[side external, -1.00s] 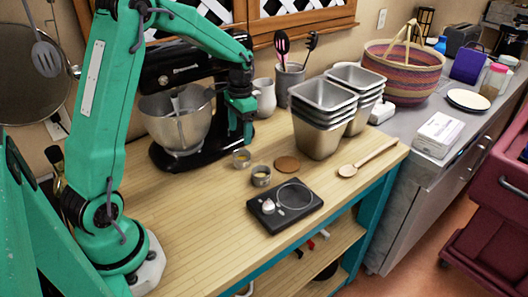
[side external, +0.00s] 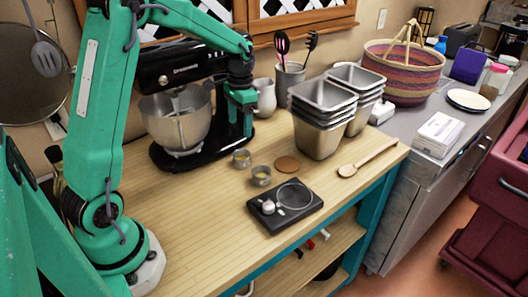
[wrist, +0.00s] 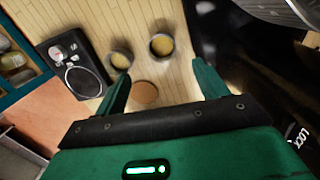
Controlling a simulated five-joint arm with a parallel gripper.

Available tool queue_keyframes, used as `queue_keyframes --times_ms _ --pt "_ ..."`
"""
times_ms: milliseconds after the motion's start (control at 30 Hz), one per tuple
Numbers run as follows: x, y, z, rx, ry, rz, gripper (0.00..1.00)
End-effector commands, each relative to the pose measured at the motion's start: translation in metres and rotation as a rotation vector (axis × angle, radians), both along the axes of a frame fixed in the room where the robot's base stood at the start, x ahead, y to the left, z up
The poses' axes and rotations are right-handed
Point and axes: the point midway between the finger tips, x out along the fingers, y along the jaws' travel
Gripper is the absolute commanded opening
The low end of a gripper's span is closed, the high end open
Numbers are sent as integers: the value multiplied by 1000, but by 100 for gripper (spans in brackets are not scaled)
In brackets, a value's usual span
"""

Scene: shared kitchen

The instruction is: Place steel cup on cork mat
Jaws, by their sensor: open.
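Two small round steel cups with yellowish contents stand on the wooden worktop. The farther cup (side external: 241,158) and the nearer cup (side external: 261,177) also show in the wrist view (wrist: 161,45) (wrist: 120,58). The cork mat (side external: 287,164), a flat brown disc, lies bare to their right; in the wrist view it (wrist: 145,94) shows between my fingers. My gripper (side external: 241,124) is open and empty, above the worktop beside the mixer and higher than the cups. Its two green fingers (wrist: 161,70) are apart in the wrist view.
A stand mixer (side external: 178,120) stands close behind and left of my gripper. Stacked steel pans (side external: 318,135) and a wooden spoon (side external: 368,158) are to the right. The left front worktop is clear.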

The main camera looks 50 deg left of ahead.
Motion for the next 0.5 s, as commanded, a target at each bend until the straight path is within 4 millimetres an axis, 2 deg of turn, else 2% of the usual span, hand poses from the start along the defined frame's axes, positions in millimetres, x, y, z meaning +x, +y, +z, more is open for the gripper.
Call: queue_keyframes --times_ms 267,500 --pt "-15 -22 33 23 -65 10 72" --pt "-45 -53 72 44 -160 29 72"
